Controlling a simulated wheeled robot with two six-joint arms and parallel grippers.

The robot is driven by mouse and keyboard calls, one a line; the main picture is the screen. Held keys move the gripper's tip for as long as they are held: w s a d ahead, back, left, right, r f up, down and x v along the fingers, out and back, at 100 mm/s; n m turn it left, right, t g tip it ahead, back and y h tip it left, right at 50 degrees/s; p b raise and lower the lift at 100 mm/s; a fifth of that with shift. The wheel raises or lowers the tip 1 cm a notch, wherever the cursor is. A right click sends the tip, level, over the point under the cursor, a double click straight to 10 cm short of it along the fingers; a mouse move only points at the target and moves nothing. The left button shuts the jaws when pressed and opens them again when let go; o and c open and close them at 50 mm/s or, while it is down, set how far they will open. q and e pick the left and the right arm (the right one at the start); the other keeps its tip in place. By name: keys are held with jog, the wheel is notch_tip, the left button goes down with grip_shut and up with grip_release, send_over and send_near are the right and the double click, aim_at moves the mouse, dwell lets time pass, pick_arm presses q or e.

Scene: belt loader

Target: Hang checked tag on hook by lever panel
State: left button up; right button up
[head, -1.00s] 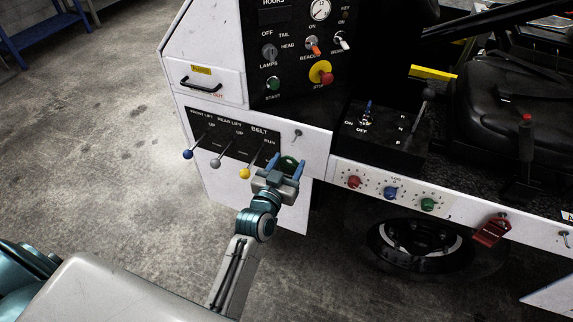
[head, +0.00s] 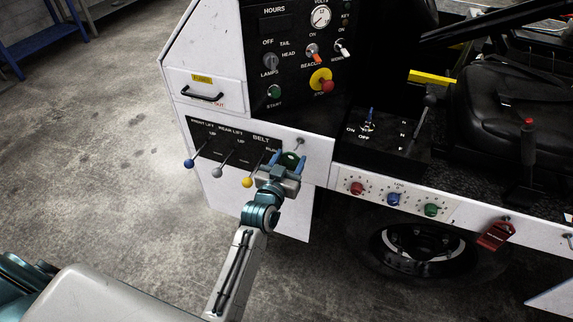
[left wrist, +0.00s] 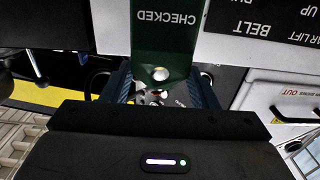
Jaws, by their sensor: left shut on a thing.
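The green checked tag (left wrist: 167,35) is between the fingers of my left gripper (left wrist: 165,85), its white CHECKED lettering upside down in the left wrist view. In the head view, my left gripper (head: 288,165) is shut on the tag (head: 290,159), just right of the lever panel (head: 228,143). A small hook (head: 299,142) sticks out of the white panel just above the tag. I cannot tell whether the tag touches the hook. My right gripper is not in view.
Three levers with blue (head: 189,163), grey (head: 216,172) and yellow (head: 247,182) knobs stick out left of my left gripper. A red tag (head: 496,234) hangs at the lower right. A black switch box (head: 375,135) stands to the right.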

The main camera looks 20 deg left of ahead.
aim_at(301, 141)
pick_arm(q)
jog(key=shift+w+f+b, duration=0.2)
jog(key=shift+w+b, duration=0.4)
jog(key=shift+w, duration=1.7)
jog(key=shift+w+f, duration=0.3)
jog(key=shift+w, duration=0.15)
jog(key=shift+w+f, duration=0.1)
jog(key=o, duration=1)
jog(key=shift+o, duration=0.2)
